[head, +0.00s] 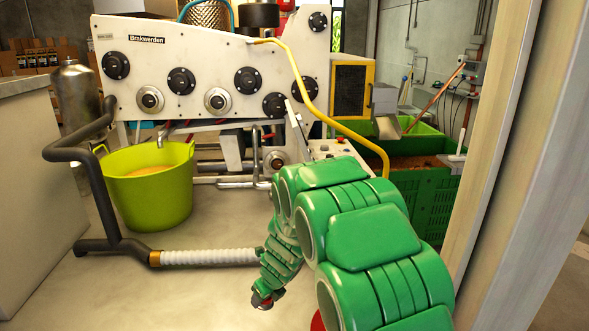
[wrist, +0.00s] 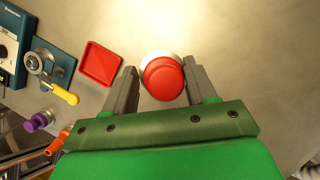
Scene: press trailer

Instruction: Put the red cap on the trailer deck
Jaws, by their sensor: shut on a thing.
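The red cap (wrist: 163,78) is round and sits between the two fingers of my gripper (wrist: 162,72) in the wrist view. A pale ring shows behind its upper edge; I cannot tell whether it is part of the cap or a thing below it. My gripper is shut on the cap. In the head view my green arm reaches down, and its end (head: 263,299) is low over the floor, with a small red patch there. The white press (head: 205,65) stands behind. I cannot pick out the trailer deck for certain; my arm hides part of the press's lower right.
A lime tub (head: 150,195), a dark bent pipe and a white ribbed hose (head: 210,258) lie left of my arm. Green crates (head: 430,190) stand right, beside a pale post (head: 510,150). A red square tray (wrist: 100,64) and a yellow-handled tool (wrist: 58,88) show in the wrist view.

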